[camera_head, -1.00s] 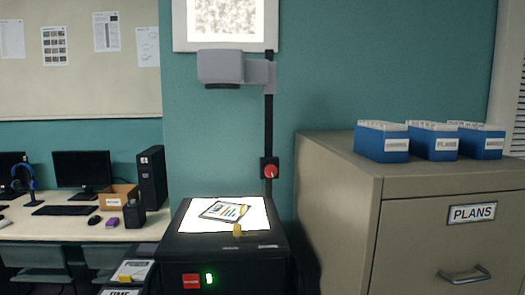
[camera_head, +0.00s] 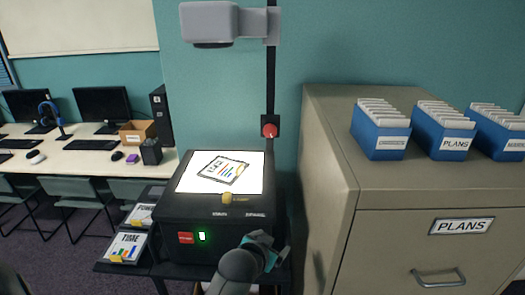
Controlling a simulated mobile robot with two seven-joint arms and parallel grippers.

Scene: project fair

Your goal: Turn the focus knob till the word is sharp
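The overhead projector (camera_head: 180,215) stands in the middle with its glass stage lit. A transparency (camera_head: 223,170) with bars and small lettering lies on the stage. A red round knob (camera_head: 270,130) sits on a dark block on the projector's upright post. The grey projector head (camera_head: 208,22) is at the top of the post. The screen and any projected word are out of view. My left gripper (camera_head: 280,250), grey with a teal part, is low before the projector's front right corner, well below the red knob and apart from it. Its fingers are too unclear to judge. My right gripper is not visible.
A beige cabinet (camera_head: 325,180) with blue card boxes (camera_head: 380,135) stands close on the right. A yellow piece (camera_head: 227,198) sits at the stage's front edge. A side shelf (camera_head: 110,266) holds sheets at left. A computer desk (camera_head: 75,160) is behind left.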

